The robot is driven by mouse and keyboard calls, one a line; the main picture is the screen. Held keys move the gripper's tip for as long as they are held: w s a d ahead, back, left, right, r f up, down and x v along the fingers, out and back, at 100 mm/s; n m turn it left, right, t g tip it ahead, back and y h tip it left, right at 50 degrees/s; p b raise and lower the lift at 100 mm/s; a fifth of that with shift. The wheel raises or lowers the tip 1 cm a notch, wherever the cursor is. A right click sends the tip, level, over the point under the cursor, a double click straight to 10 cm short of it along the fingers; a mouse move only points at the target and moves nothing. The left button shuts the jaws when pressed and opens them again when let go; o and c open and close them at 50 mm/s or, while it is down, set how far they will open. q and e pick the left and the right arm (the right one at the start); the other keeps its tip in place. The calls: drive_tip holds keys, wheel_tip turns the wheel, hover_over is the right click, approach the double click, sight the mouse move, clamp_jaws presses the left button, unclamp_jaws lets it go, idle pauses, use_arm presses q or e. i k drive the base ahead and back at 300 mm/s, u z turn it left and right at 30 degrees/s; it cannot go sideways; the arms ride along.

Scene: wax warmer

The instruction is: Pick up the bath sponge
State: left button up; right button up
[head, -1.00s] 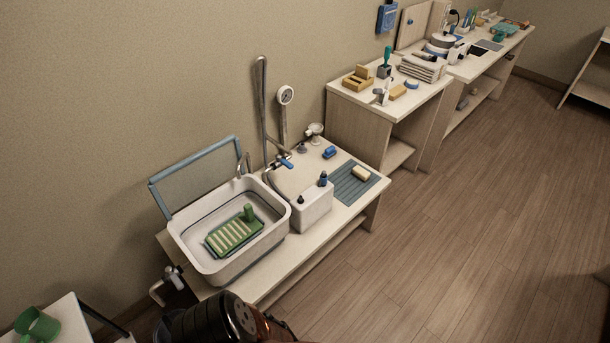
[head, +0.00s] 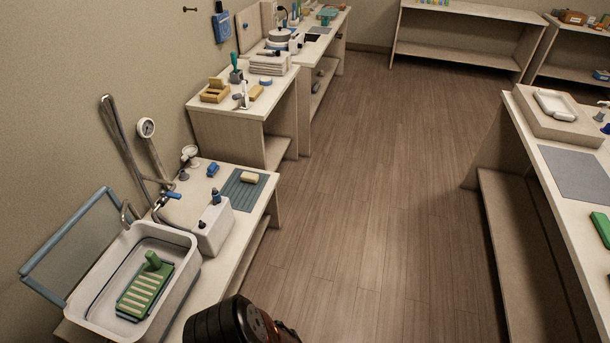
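A small pale yellow block (head: 249,177), which looks like a sponge, lies on a ribbed blue-grey mat (head: 241,198) at the far right end of the sink bench. A second tan block (head: 257,92) lies on the bench behind it. I cannot tell for sure which of the two is the bath sponge. Neither gripper is in view, and nothing touches either block. A dark rounded part of my own arm shows at the bottom edge.
The sink bench carries a white basin (head: 88,306) with a green slatted rack (head: 145,291), a tap and a white box (head: 213,229). The wooden floor (head: 370,220) is clear in the middle. Another bench (head: 530,120) stands at the right.

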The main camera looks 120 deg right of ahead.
sight(250, 178)
drive_tip(key=z, duration=3.8)
drive_tip(key=i, duration=1.85)
drive_tip(key=u, duration=1.15)
drive_tip(key=i, duration=0.55)
drive_tip(key=u, duration=0.55)
